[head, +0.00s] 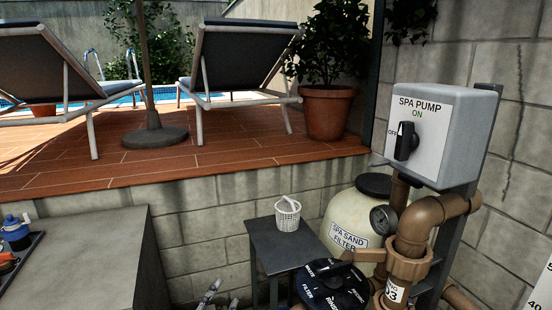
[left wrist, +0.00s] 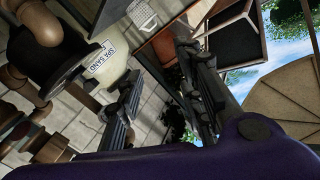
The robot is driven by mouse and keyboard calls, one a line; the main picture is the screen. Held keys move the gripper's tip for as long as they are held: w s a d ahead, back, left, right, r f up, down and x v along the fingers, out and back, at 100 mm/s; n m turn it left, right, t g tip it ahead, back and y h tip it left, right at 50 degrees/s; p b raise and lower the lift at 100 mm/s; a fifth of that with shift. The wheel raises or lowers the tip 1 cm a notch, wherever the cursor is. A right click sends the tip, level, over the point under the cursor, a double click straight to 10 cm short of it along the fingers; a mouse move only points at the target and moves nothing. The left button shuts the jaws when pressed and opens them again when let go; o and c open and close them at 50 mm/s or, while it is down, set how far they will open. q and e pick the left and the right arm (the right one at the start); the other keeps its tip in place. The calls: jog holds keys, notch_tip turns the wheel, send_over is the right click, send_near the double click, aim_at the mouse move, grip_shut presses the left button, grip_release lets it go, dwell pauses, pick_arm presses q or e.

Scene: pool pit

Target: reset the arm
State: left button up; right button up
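My left gripper (head: 220,296) shows only by its fingertips at the bottom edge of the head view, in front of the low block wall. In the left wrist view, the left gripper (left wrist: 158,58) has its two dark fingers spread apart, with nothing held between them. The rest of the left arm is out of the head view. My right gripper is in neither view.
A grey spa pump box (head: 437,125) has its black knob upright near ON. A sand filter (head: 345,222), brown pipes (head: 425,220) and black valve top (head: 333,288) stand right. A white basket (head: 287,216) sits on a dark stand (head: 265,240). A grey counter (head: 85,260) is left.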

pick_arm(q)
jog(key=s+a+f+n+g+y, duration=0.1)
jog(key=s+a+f+n+g, duration=0.1)
jog(key=s+f, duration=0.5)
jog(key=s+a+f+n+g+y, duration=0.1)
jog(key=s+a+f+n+g, duration=0.15)
jog(key=s+f, duration=0.55)
jog(key=s+a+f+n+g, duration=0.1)
jog(key=s+f, duration=0.5)
jog(key=s, duration=0.2)
jog(key=s+a+f+n+g+y, duration=0.1)
jog(key=s+f+n+g, duration=0.1)
jog(key=s+f, duration=0.4)
jog(key=s, duration=0.3)
jog(key=shift+f, duration=0.15)
jog(key=shift+g, duration=0.25)
